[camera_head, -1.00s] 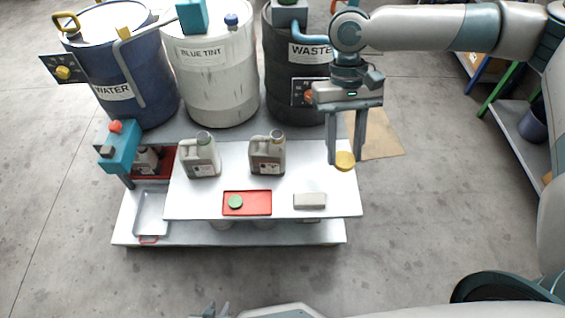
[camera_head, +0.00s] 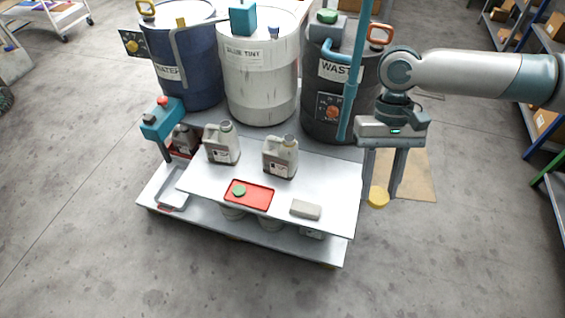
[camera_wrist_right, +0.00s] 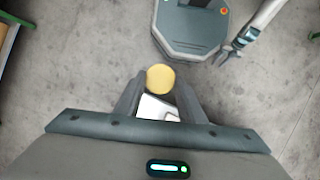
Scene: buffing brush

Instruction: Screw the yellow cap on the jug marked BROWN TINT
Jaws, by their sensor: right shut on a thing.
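My right gripper (camera_head: 381,192) is shut on the yellow cap (camera_head: 378,199), which hangs at its fingertips beyond the right edge of the white table. The cap also shows in the right wrist view (camera_wrist_right: 160,78), between the fingertips. Two grey jugs stand upright on the table: a left jug (camera_head: 222,146) and a right jug (camera_head: 280,160). Their labels are too small to read, so I cannot tell which is marked BROWN TINT. Both are apart from the gripper. My left gripper (camera_wrist_right: 228,55) shows only in the right wrist view, small, its fingers apart.
The table (camera_head: 335,180) bears a red tray (camera_head: 262,194) with a green cap (camera_head: 239,191), and a grey block (camera_head: 306,209). Another jug (camera_head: 184,139) stands by a teal dispenser (camera_head: 160,122). Blue, white and dark drums (camera_head: 188,65) line the back. Open floor lies right and front.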

